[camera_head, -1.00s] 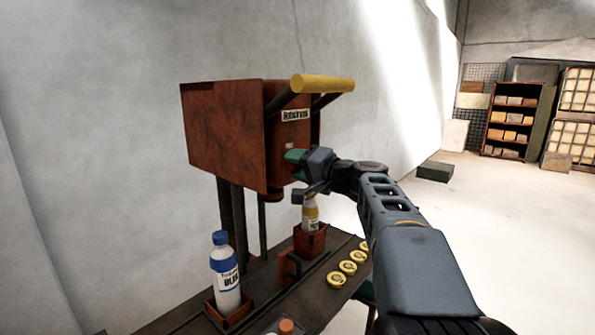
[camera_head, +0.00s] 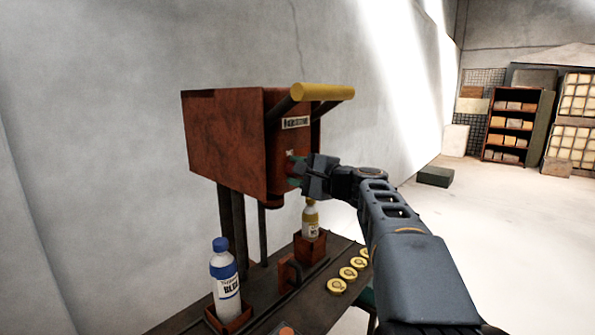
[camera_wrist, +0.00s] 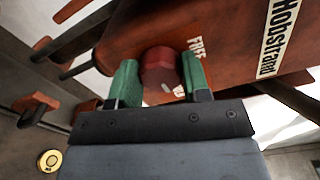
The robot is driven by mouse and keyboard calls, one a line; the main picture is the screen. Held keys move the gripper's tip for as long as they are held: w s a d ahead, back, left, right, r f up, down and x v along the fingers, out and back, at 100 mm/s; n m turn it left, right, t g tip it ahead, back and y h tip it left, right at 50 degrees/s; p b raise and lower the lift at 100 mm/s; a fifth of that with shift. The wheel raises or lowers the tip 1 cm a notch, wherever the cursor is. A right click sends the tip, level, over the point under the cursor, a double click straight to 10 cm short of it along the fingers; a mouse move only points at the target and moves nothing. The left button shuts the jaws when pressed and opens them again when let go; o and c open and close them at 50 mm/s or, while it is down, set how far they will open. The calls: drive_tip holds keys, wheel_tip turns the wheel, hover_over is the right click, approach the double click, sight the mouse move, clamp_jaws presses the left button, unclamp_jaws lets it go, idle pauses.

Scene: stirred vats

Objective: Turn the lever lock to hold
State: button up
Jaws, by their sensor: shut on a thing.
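A rusty red-brown box (camera_head: 225,140) with a yellow bar handle (camera_head: 322,92) stands on posts over the bench. In the wrist view a dark red round knob (camera_wrist: 158,62), which looks like the lever lock, sits on the box's face. My gripper (camera_head: 296,172) is at that face, its two green fingers (camera_wrist: 159,76) on either side of the knob and shut on it. White lettering "FREE" (camera_wrist: 196,49) shows beside the right finger. A small pale mark shows low on the knob, and other white lettering beside it is partly hidden. In the head view my gripper hides the knob.
On the bench (camera_head: 262,283) below stand a blue-capped bottle (camera_head: 225,280) and a yellow-capped bottle (camera_head: 310,219) in holders. Several yellow discs (camera_head: 348,272) lie along its right side. The floor to the right is open, with shelves (camera_head: 512,120) far back.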

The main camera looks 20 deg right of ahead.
idle(0.6)
drive_tip(key=o, duration=0.9)
drive_tip(key=shift+o, duration=0.2)
drive_tip(key=b+v, duration=0.1)
drive_tip(key=v, duration=1.3)
drive_tip(key=shift+a, duration=0.1)
